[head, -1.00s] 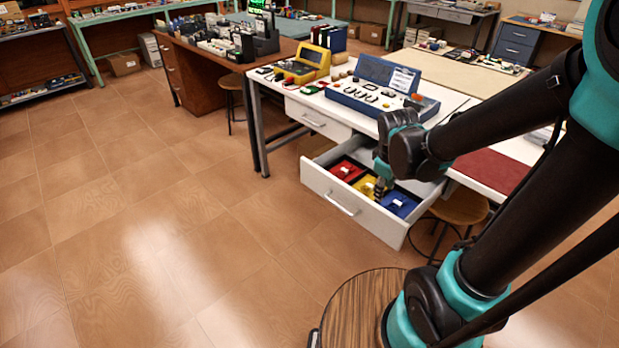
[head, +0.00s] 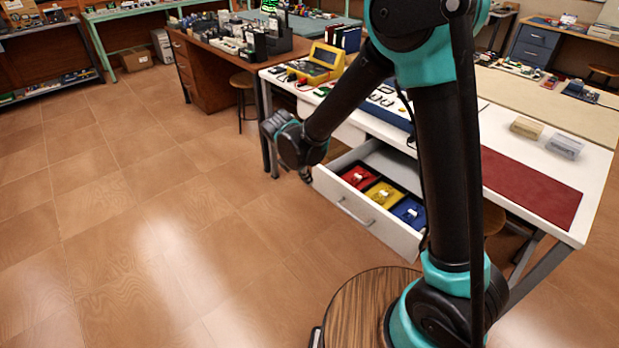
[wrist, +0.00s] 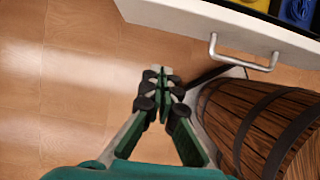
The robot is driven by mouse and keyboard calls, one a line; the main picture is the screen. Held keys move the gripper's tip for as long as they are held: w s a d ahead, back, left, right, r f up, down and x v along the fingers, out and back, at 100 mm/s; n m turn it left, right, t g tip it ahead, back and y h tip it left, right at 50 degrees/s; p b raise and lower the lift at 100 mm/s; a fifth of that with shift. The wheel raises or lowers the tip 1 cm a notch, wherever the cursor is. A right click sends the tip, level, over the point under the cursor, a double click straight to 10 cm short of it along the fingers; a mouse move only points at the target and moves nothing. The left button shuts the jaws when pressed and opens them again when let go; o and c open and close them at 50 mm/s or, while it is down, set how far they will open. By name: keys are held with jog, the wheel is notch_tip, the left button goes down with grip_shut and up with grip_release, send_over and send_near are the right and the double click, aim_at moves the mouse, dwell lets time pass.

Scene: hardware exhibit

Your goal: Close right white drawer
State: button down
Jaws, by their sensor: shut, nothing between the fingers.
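The right white drawer (head: 362,212) is pulled open under the white table. Red, yellow and blue compartments with small items show inside it. In the wrist view the drawer front (wrist: 190,18) and its metal handle (wrist: 240,60) show at the top. My gripper (wrist: 160,78) is shut and empty, in front of and apart from the drawer front. In the head view my gripper is at the drawer's left front corner, its fingers (head: 306,176) mostly hidden by the wrist. The left white drawer (head: 348,134) looks shut and is partly hidden by my arm.
The white table (head: 520,165) holds a red mat (head: 530,188), a yellow case (head: 322,62) and a blue instrument panel. A wooden stool (head: 243,85) stands by the brown desk behind. A wooden barrel-like body (wrist: 265,115) is close on the wrist view's right. Floor at left is clear.

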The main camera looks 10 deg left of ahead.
aim_at(322, 185)
jog(key=shift+w+d+f, duration=0.7)
jog(key=shift+w+f, duration=0.2)
jog(key=shift+f, duration=0.25)
jog(key=shift+w+d+f, duration=0.7)
jog(key=shift+w+f, duration=0.2)
jog(key=shift+f, duration=0.25)
jog(key=shift+w+d+f, duration=0.7)
jog(key=shift+w+f, duration=0.2)
jog(key=shift+f, duration=0.25)
jog(key=shift+w+d, duration=0.1)
jog(key=w+d, duration=0.6)
jog(key=w, duration=0.2)
jog(key=w+d, duration=0.7)
jog(key=w, duration=0.1)
jog(key=w+d, duration=0.6)
jog(key=w, duration=0.2)
jog(key=shift+w+d, duration=0.15)
jog(key=shift+w, duration=0.2)
jog(key=shift+r, duration=0.1)
